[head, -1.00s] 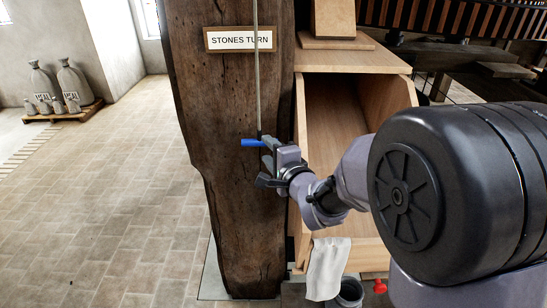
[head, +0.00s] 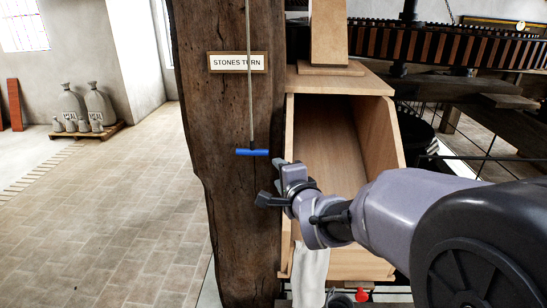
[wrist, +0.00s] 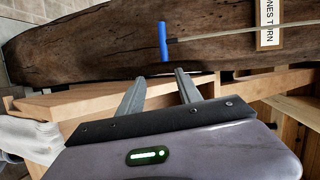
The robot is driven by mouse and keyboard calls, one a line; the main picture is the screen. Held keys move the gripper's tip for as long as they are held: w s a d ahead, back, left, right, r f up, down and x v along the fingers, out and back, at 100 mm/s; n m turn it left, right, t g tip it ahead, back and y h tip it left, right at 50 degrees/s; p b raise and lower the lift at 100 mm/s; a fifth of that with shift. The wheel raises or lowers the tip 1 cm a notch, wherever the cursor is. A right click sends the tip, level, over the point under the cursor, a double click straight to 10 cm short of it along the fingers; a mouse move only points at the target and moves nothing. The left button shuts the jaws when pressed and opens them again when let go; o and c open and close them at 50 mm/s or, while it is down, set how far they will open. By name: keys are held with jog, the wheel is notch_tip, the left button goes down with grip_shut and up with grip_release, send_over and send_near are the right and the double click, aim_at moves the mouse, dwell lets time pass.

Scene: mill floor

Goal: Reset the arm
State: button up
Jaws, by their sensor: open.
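My gripper (head: 272,191) is open and empty in front of the right edge of the wooden post (head: 225,125). In the wrist view its two fingers (wrist: 160,82) stand apart with nothing between them. A blue handle (head: 252,152) hangs on a cord from above, in front of the post, up and to the left of my gripper. The handle also shows in the wrist view (wrist: 163,41), beyond the fingertips and apart from them. My arm reaches in from the lower right.
A sign reading STONES TURN (head: 238,62) is on the post. An open wooden bin (head: 390,135) stands right of it, with a white cloth (head: 310,275) at its front. Gear works (head: 450,45) lie behind. Sacks (head: 95,105) stand on a pallet at left; the floor there is clear.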

jog(key=s+d+n+g+h, duration=0.25)
jog(key=s+d, duration=0.35)
jog(key=s, duration=0.5)
jog(key=s+d+n+g+h, duration=0.1)
jog(key=s+d+n+g, duration=0.2)
jog(key=s+d, duration=0.55)
jog(key=s+a+f+n+g, duration=0.1)
jog(key=s+a+f+n, duration=0.1)
jog(key=s, duration=0.5)
jog(key=s+a+f+n+g, duration=0.2)
jog(key=s, duration=0.6)
jog(key=shift+y, duration=0.45)
jog(key=shift+s, duration=0.1)
jog(key=shift+d, duration=0.15)
